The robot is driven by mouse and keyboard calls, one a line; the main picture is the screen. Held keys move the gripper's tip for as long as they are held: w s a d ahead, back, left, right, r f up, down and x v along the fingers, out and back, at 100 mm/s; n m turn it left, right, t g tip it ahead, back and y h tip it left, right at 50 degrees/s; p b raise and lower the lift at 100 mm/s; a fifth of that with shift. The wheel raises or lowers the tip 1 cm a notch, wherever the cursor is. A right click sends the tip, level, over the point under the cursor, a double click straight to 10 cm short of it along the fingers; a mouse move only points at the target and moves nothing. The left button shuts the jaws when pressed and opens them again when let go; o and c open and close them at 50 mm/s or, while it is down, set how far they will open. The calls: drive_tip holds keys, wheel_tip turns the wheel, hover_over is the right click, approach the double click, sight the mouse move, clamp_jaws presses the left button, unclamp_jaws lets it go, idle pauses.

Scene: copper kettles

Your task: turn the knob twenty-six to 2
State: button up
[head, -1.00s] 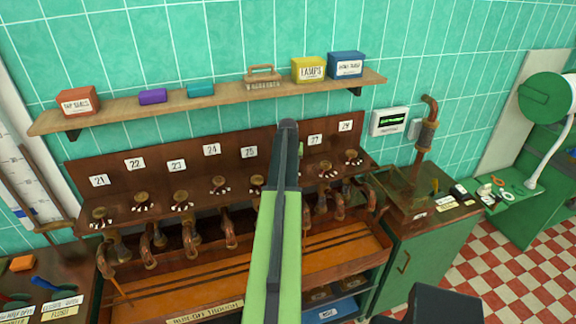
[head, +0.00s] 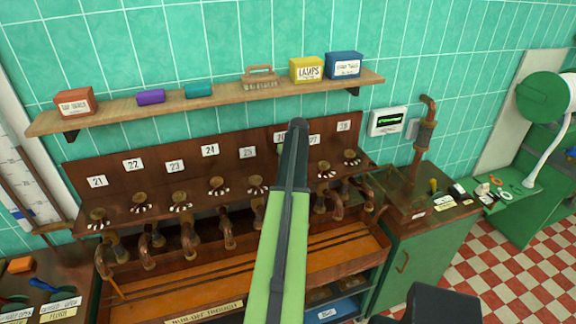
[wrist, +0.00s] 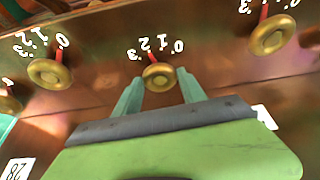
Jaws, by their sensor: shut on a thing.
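Knob twenty-six is the brass knob (wrist: 158,76) in the middle of the wrist view, on the copper panel. In the head view my arm covers the knob, and the label 26 (head: 281,138) shows partly beside the arm.
Neighbouring brass knobs (wrist: 50,72) and (wrist: 271,35) stand on both sides, the left one with its red pointer near 0. Spouts hang over a wooden trough (head: 210,280). A shelf (head: 200,100) with boxes runs above the panel.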

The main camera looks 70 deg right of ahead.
drive_tip(key=shift+d, duration=0.1)
drive_tip(key=o, duration=1.4)
drive_tip(key=shift+c, duration=0.2)
drive_tip(key=p+v, duration=1.1)
drive_tip(key=v, duration=0.1)
